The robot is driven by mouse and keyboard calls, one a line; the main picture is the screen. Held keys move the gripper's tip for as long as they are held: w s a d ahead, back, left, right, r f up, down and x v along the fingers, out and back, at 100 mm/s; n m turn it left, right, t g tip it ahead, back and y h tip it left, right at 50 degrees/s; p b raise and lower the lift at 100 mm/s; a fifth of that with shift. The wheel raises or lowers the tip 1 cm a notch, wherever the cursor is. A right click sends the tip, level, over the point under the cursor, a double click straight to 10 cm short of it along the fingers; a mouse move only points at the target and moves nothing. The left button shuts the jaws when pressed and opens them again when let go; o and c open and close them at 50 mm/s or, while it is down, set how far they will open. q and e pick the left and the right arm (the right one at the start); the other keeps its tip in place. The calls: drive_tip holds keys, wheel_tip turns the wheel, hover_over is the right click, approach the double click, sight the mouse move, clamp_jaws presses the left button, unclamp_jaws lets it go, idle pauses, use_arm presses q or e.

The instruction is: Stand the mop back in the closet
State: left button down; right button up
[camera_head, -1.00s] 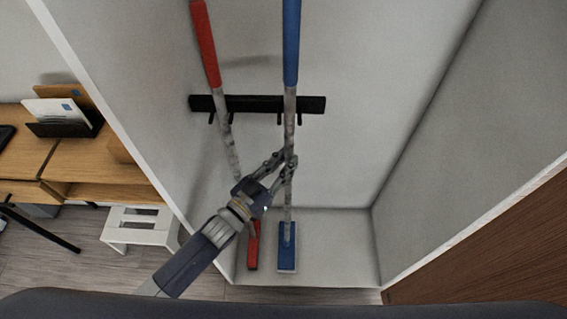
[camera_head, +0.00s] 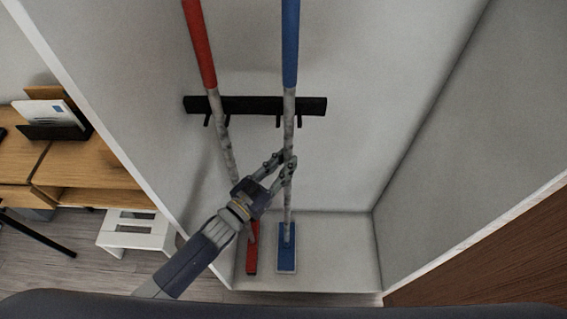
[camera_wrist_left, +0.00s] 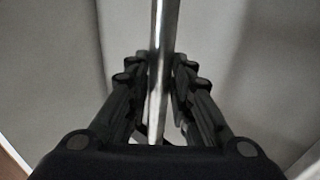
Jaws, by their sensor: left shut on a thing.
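The blue mop (camera_head: 288,192) stands nearly upright in the closet (camera_head: 340,255), with a blue handle top, a grey pole and a flat blue head low at the closet floor. My left gripper (camera_head: 285,164) is shut on its pole, below the black rack (camera_head: 256,105). The pole passes in front of the rack near its right pair of hooks; I cannot tell whether it sits between them. In the left wrist view the pole (camera_wrist_left: 160,60) runs between the two fingers of my left gripper (camera_wrist_left: 160,90). My right gripper is not in view.
A red mop (camera_head: 203,50) stands to the left at the rack, its lower pole partly behind my left gripper. The closet's right side is empty. A white stool (camera_head: 128,232) and wooden desk (camera_head: 85,170) are outside at left, a brown panel (camera_head: 500,255) at right.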

use_arm(q)
drive_tip(key=shift+r, duration=0.25)
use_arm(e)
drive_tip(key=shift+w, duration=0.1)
use_arm(q)
drive_tip(key=c, duration=1.3)
unclamp_jaws()
drive_tip(key=shift+c, duration=0.2)
drive_tip(key=shift+f, duration=0.1)
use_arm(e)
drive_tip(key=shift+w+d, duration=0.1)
use_arm(q)
drive_tip(key=v, duration=1.2)
drive_tip(key=shift+s+f, duration=0.1)
drive_tip(key=shift+f, duration=0.05)
